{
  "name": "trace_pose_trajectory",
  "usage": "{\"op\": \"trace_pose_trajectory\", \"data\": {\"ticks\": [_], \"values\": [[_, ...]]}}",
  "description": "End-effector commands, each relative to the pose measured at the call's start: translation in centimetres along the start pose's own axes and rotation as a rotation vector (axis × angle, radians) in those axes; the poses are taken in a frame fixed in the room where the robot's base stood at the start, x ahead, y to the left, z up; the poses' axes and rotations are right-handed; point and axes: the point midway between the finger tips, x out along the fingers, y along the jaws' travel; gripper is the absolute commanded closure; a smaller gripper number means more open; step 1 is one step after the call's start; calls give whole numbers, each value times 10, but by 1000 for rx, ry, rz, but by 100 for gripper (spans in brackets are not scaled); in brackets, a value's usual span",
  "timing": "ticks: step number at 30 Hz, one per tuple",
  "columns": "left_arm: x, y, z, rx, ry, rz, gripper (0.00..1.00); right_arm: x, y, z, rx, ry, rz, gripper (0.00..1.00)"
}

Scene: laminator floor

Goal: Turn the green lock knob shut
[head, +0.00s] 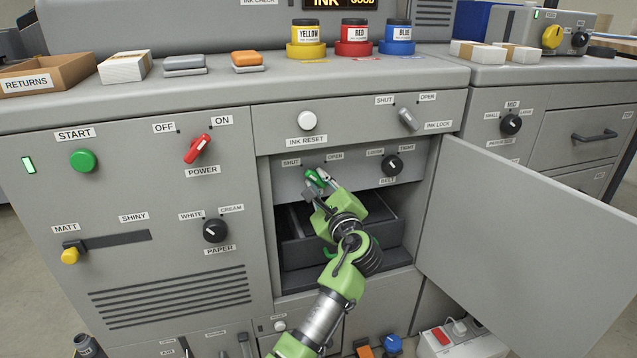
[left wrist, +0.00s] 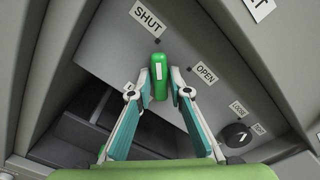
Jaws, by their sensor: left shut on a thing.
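The green lock knob (head: 314,177) is on the grey panel inside the open bay, below the SHUT and OPEN labels. In the left wrist view the knob (left wrist: 159,76) stands between my fingertips, its white mark towards the SHUT label (left wrist: 147,18) and away from the OPEN label (left wrist: 206,72). My left gripper (head: 319,183) is shut on the knob, one finger on each side; it fills the lower part of the left wrist view (left wrist: 159,88). In the head view the fingers partly hide the knob. My right gripper is not in view.
A black BELT knob (head: 392,164) sits right of the green knob. A dark drawer (head: 300,251) lies below, partly behind my left arm. The open door (head: 530,250) stands on the right. An INK LOCK knob (head: 408,119) is above right. Ink pots line the top.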

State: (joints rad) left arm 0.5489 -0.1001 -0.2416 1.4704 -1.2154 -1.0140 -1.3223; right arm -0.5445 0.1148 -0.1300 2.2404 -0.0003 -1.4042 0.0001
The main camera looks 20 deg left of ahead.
Motion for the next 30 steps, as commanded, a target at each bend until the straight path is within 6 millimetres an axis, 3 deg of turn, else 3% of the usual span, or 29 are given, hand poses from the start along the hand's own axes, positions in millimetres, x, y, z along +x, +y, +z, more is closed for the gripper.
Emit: {"op": "trace_pose_trajectory", "data": {"ticks": [12,13,15,25,30], "values": [[0,0,0,-10,0,1,100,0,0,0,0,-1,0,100],[0,0,0,-10,0,1,80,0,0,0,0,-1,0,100],[0,0,0,-10,0,1,66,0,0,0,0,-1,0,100],[-1,0,0,-9,1,1,66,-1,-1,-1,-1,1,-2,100],[-18,1,-1,-9,3,1,66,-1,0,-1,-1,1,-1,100]]}}
